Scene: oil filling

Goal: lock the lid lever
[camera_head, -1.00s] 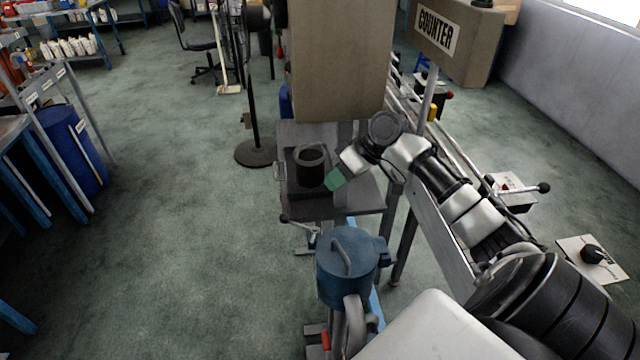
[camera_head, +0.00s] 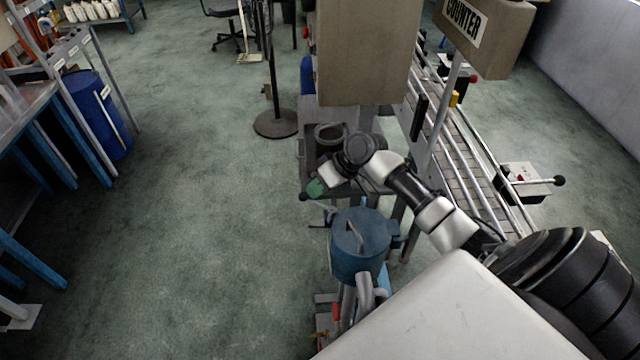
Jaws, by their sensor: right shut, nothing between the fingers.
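My right gripper (camera_head: 316,188), with greenish fingertips, is shut and empty just right of the black knob. I cannot tell whether they touch. My right arm hides part of the machine. My left gripper is not in view.
A dark round cup (camera_head: 328,133) sits on the machine behind my right gripper, below a big tan box (camera_head: 368,55). A roller conveyor (camera_head: 465,150) runs along the right. A black stand (camera_head: 276,122) is at the back left.

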